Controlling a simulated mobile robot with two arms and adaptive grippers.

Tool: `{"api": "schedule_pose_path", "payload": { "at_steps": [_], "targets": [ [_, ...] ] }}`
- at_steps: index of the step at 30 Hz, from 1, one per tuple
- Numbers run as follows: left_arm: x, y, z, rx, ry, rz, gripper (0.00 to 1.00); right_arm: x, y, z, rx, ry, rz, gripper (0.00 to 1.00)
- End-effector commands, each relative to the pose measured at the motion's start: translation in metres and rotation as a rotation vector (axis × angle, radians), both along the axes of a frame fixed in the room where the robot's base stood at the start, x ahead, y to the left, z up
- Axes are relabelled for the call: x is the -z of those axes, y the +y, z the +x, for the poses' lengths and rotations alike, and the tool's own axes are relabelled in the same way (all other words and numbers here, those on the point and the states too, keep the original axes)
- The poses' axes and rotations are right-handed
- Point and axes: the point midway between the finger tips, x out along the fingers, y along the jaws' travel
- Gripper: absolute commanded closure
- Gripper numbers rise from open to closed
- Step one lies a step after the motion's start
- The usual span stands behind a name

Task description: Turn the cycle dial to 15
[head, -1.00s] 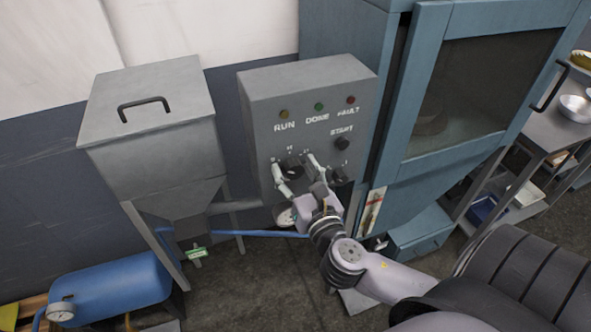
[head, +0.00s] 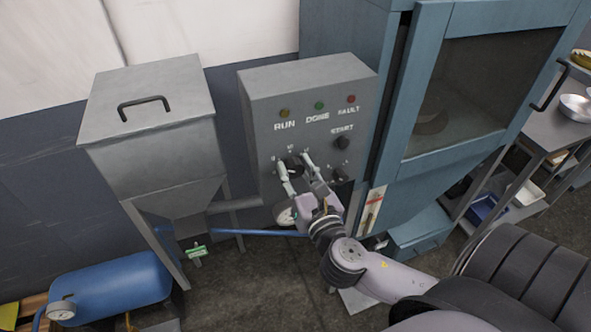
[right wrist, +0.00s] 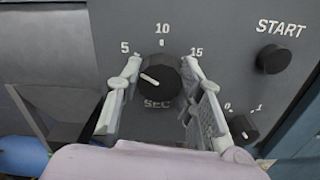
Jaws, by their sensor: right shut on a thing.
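The cycle dial (right wrist: 158,80) is a round black knob marked SEC on the grey control box. Its white pointer line aims left and slightly up, on the side of the 5 mark. The 10 stands above the dial and the 15 (right wrist: 196,52) to its upper right. My right gripper (head: 294,161) reaches up to the box from below. In the right wrist view its two fingers stand on either side of the dial, shut on it. The dial also shows between the fingertips in the head view (head: 292,166). My left gripper is not in view.
A black START button (right wrist: 273,59) and a small 0/1 knob (right wrist: 243,127) sit to the right of the dial. A grey hopper (head: 150,120) stands left of the box (head: 300,85). A blue cabinet (head: 398,150) stands close on the right.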

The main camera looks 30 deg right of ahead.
Motion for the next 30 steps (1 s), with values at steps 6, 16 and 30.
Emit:
{"api": "schedule_pose_path", "payload": {
  "at_steps": [6,16,30],
  "targets": [
    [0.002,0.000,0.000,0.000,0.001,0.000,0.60,0.001,0.000,0.000,0.001,-0.021,0.088,0.94],
    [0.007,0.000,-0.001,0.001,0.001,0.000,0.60,0.001,-0.001,0.000,0.003,-0.086,0.360,0.94],
    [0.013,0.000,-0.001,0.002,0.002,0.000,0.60,0.001,-0.001,0.000,0.002,-0.192,0.796,0.94]
  ]
}}
